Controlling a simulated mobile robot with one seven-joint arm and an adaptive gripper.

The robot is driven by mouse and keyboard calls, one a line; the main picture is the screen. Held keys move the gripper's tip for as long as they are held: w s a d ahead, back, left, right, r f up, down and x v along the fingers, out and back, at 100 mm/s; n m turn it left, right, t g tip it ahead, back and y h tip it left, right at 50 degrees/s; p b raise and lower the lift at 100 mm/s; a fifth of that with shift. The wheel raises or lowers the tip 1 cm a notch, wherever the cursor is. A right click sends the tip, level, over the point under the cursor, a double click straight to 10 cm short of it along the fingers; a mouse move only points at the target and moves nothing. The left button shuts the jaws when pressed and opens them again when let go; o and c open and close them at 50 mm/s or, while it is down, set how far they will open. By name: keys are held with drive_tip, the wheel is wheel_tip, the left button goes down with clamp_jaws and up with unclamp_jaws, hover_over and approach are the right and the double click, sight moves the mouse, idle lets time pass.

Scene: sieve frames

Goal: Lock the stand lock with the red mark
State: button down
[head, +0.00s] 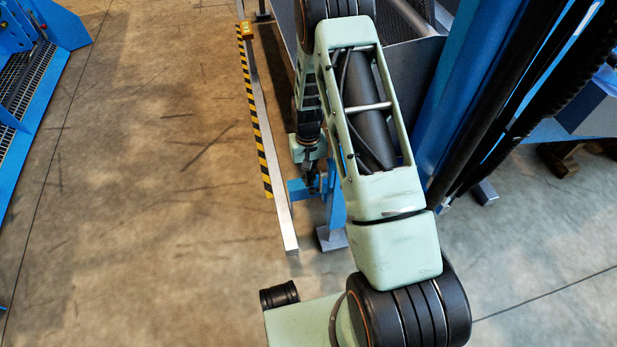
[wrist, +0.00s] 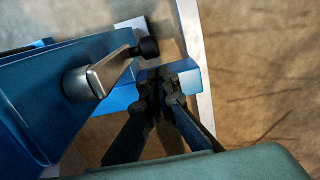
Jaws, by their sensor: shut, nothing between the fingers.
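In the wrist view a stand lock shows as a metal lever (wrist: 112,70) with a round hub and a black knob (wrist: 149,48). It is mounted on a blue stand (wrist: 40,95). I see no red mark on it. My gripper (wrist: 160,82) is shut and empty, its dark fingertips below the knob and in front of a blue end piece of the stand. Whether the fingertips touch the stand or the lever I cannot tell. In the head view my gripper (head: 312,183) is small beside the blue stand (head: 335,208), and my arm hides much of the area.
A metal rail (head: 280,205) with yellow-black striped tape runs along the left of the stand. A grey mesh-sided bin (head: 410,50) stands behind my arm. Blue machinery (head: 45,75) is at the far left. The concrete floor between them is clear.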

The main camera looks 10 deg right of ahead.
wheel_tip(320, 180, up, 12)
drive_tip(key=shift+w, duration=0.3)
idle(0.4)
idle(0.4)
